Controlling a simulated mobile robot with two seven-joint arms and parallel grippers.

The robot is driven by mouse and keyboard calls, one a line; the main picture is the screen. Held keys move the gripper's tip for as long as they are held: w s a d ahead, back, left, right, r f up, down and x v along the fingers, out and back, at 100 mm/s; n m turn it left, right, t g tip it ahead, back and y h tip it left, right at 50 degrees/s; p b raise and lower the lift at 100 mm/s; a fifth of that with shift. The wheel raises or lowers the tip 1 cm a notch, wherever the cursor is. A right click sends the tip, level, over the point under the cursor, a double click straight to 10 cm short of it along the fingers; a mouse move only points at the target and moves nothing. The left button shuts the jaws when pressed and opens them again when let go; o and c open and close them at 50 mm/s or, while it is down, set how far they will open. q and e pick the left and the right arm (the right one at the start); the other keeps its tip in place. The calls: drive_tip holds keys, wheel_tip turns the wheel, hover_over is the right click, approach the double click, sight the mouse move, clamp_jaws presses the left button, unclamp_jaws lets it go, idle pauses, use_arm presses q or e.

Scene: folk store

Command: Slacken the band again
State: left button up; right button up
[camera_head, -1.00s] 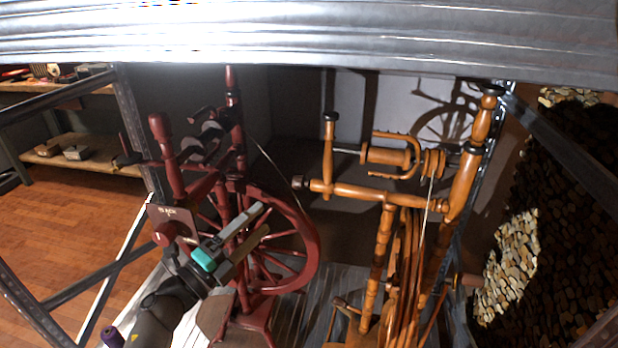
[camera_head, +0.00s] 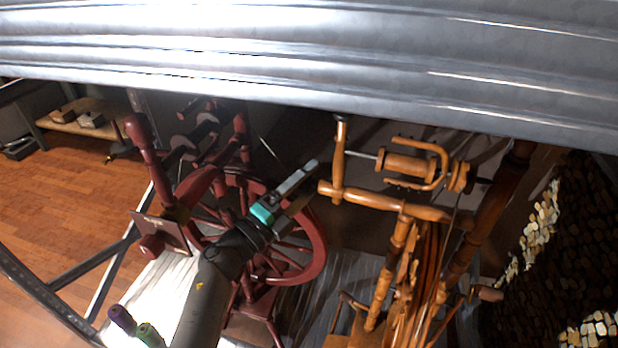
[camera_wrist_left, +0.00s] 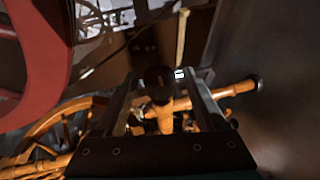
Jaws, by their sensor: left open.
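An orange-brown wooden spinning wheel (camera_head: 398,210) stands right of centre in the head view, with a flyer and bobbin (camera_head: 410,165) on top. A thin band runs down from the whorl (camera_head: 459,177). My left gripper (camera_head: 312,181) is open, close to the left end of its horizontal bar (camera_head: 340,193). In the left wrist view a dark round knob (camera_wrist_left: 158,80) and orange turned wood (camera_wrist_left: 165,118) appear between or just beyond the open fingers (camera_wrist_left: 163,95). I cannot tell whether they touch. The band's tautness cannot be told. My right gripper is out of view.
A dark red spinning wheel (camera_head: 318,247) stands left, partly behind my left arm. A grey ribbed metal surface (camera_head: 300,60) crosses the top. Stacked logs (camera_head: 540,235) are at right; open wooden floor (camera_head: 60,190) is at left.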

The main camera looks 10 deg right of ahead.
use_arm(q)
clamp_jaws()
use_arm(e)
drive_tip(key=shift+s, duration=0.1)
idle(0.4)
